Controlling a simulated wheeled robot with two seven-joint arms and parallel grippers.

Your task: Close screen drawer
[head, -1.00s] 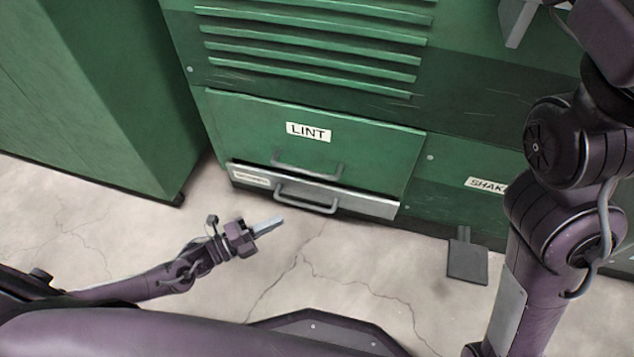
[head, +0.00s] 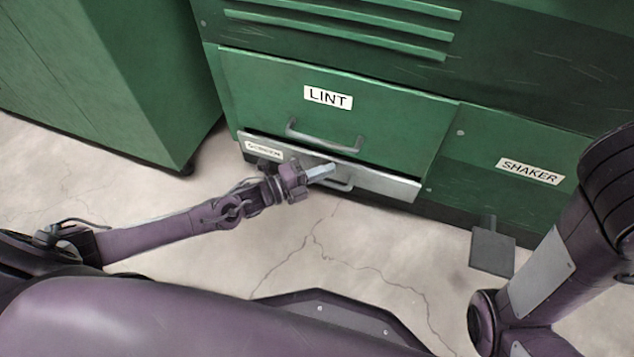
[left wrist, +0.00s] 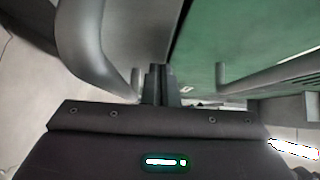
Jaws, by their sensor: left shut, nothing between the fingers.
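The screen drawer (head: 390,186) is the low grey metal strip under the green lint panel (head: 400,118), with a small label at its left end. It stands slightly out from the machine. My left gripper (head: 328,171) is shut and empty, in front of the drawer's middle and over part of its handle (head: 345,185). In the left wrist view the shut fingers (left wrist: 158,80) point between a thick grey bar handle (left wrist: 85,45) and the green panel with its own handle (left wrist: 222,78). I cannot tell whether the fingertips touch the drawer. My right gripper is out of view.
A grey pedal (head: 491,250) sticks out over the floor below the shaker panel (head: 530,165). A green cabinet (head: 130,90) stands at the left. The cracked concrete floor (head: 330,245) in front of the drawer is clear.

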